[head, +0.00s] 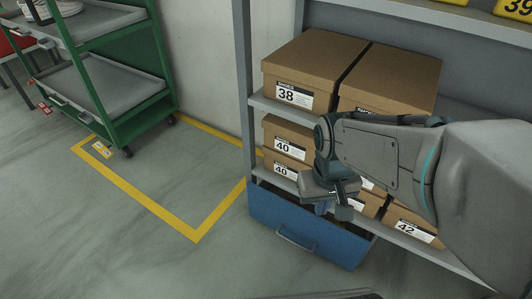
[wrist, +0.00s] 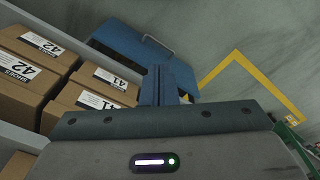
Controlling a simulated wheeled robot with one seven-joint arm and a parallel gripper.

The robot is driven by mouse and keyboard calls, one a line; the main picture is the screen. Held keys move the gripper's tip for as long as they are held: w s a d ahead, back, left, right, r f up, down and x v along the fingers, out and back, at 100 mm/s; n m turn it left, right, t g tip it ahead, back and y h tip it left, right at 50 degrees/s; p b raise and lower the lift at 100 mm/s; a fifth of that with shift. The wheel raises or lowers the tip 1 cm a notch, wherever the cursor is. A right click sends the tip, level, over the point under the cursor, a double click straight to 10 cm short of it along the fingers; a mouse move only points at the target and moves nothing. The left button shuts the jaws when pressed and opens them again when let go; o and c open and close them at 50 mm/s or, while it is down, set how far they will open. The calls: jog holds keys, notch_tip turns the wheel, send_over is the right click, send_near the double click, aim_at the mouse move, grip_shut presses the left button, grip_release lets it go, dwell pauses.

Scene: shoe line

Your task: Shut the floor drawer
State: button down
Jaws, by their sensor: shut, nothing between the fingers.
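The floor drawer (head: 305,238) is a blue box at floor level under the shelving unit, with a bar handle (head: 297,238) on its front. It stands partly pulled out, with a dark opening along its top edge. In the wrist view the drawer (wrist: 125,38) and its handle (wrist: 158,42) are in the upper part, beyond the fingers. My gripper (head: 334,209) is above the drawer, in front of the lower shelf. Its fingers (wrist: 168,85) are shut and empty, pointing toward the drawer. Whether they touch it I cannot tell. Part of the drawer's top is hidden behind the gripper.
The grey shelving unit (head: 246,90) holds brown shoe boxes (head: 315,62) above the drawer. A green trolley (head: 95,90) stands at the left. Yellow floor tape (head: 150,202) marks a bay. The floor in front of and left of the drawer is clear.

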jog(key=w+a+f+n+g+h, duration=0.25)
jog(key=w+f+n, duration=0.2)
jog(key=f, duration=0.35)
jog(key=n+t+h, duration=0.8)
jog(key=n+t, duration=0.8)
jog(key=n, duration=0.8)
send_near(281, 202)
jog(key=shift+m, duration=0.25)
jog(key=b+x, duration=0.3)
jog(key=x, duration=0.2)
jog(key=shift+w+d+f+b, duration=0.2)
jog(key=shift+w+d+b, duration=0.1)
jog(key=shift+b, duration=0.05)
jog(key=shift+w+d+r, duration=0.1)
jog(key=shift+w+d, duration=0.2)
jog(key=shift+w, duration=0.1)
